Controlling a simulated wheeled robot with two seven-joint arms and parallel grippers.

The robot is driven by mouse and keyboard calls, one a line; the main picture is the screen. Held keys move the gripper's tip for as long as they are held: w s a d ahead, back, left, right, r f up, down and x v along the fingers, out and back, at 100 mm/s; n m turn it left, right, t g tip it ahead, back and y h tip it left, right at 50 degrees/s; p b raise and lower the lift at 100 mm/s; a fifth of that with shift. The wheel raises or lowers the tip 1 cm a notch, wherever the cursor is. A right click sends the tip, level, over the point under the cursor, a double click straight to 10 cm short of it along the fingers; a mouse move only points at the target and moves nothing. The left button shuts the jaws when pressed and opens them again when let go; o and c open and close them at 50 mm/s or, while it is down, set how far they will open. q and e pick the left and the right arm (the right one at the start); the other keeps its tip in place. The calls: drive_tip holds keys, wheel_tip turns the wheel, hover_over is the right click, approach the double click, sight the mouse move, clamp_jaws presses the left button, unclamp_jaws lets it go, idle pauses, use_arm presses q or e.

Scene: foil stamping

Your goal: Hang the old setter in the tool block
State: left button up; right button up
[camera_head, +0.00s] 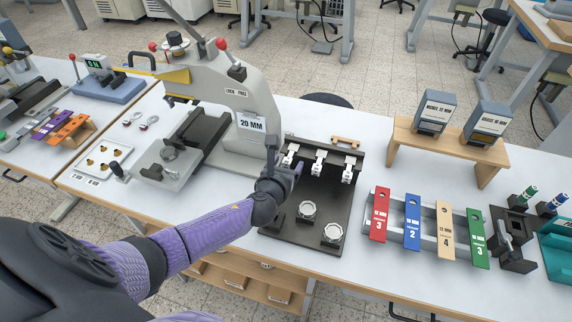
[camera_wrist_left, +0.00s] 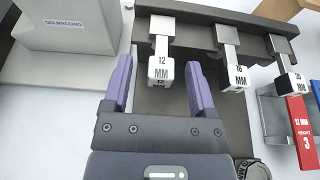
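The dark tool block (camera_head: 313,217) stands on the table right of the press, with a rail (camera_head: 325,150) along its back. Several setters are visible; three hang in a row from the rail. The left one is the 12 MM setter (camera_wrist_left: 160,70), also in the head view (camera_head: 290,158). The middle one reads 16 MM (camera_wrist_left: 234,76); the right one (camera_wrist_left: 290,82) has a number too small to read surely. My left gripper (camera_head: 286,172) is at the 12 MM setter. In the wrist view its purple fingers (camera_wrist_left: 158,66) are open on either side of it, with gaps.
The grey press (camera_head: 240,92) with a 20 MM sign stands close on the left. Two round metal pieces (camera_head: 307,209) sit on the block's front. Coloured gauge plates (camera_head: 412,222) stand at right, and a wooden stand (camera_head: 450,146) behind them.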

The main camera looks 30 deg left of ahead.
use_arm(q)
drive_tip(key=p+v, duration=0.3)
drive_tip(key=v, duration=0.7)
